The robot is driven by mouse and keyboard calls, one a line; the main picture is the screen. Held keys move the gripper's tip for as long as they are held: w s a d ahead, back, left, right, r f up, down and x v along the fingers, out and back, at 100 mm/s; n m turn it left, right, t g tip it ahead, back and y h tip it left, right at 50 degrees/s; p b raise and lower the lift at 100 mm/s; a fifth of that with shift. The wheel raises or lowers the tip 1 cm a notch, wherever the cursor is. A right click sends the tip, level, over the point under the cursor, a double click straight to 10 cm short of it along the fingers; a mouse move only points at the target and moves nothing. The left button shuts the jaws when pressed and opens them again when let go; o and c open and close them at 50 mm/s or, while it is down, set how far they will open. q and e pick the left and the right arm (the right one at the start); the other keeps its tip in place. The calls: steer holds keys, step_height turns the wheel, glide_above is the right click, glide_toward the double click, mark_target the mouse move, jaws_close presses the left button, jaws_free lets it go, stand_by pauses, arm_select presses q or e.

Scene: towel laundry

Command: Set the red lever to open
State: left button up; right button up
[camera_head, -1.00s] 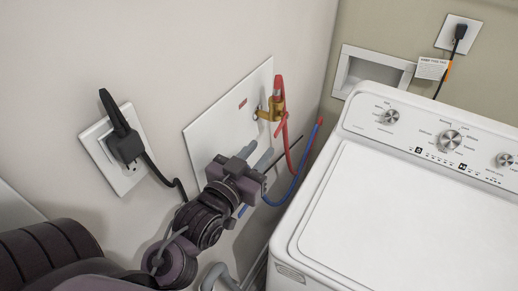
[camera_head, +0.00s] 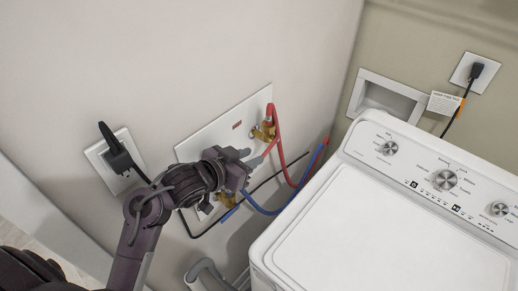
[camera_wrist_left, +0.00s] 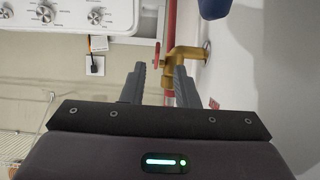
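The brass valve with the red hose (camera_head: 265,132) is on the white wall panel; it also shows in the wrist view (camera_wrist_left: 186,60). A small red lever (camera_wrist_left: 157,54) shows beside the valve, near the left fingertip; in the head view a red lever end (camera_head: 271,146) shows just below the brass. My left gripper (camera_head: 250,158) is just below and in front of this valve. In the wrist view its two fingers (camera_wrist_left: 160,68) are apart, with the red hose and part of the valve showing between and beyond them. Contact with the lever cannot be told. My right gripper is out of view.
A second brass valve (camera_head: 228,199) with a blue hose (camera_head: 262,210) lies below my gripper. A white washer (camera_head: 380,220) stands at the right. A wall outlet with a black plug (camera_head: 117,160) is at the left, its cord passing behind my arm.

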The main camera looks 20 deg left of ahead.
mark_target(265, 152)
arm_select(q)
steer(key=x, duration=0.3)
steer(key=p+x, duration=0.1)
steer(key=x, duration=0.1)
steer(key=shift+w+d+r, duration=0.1)
steer(key=shift+d, duration=0.25)
steer(key=shift+a, duration=0.15)
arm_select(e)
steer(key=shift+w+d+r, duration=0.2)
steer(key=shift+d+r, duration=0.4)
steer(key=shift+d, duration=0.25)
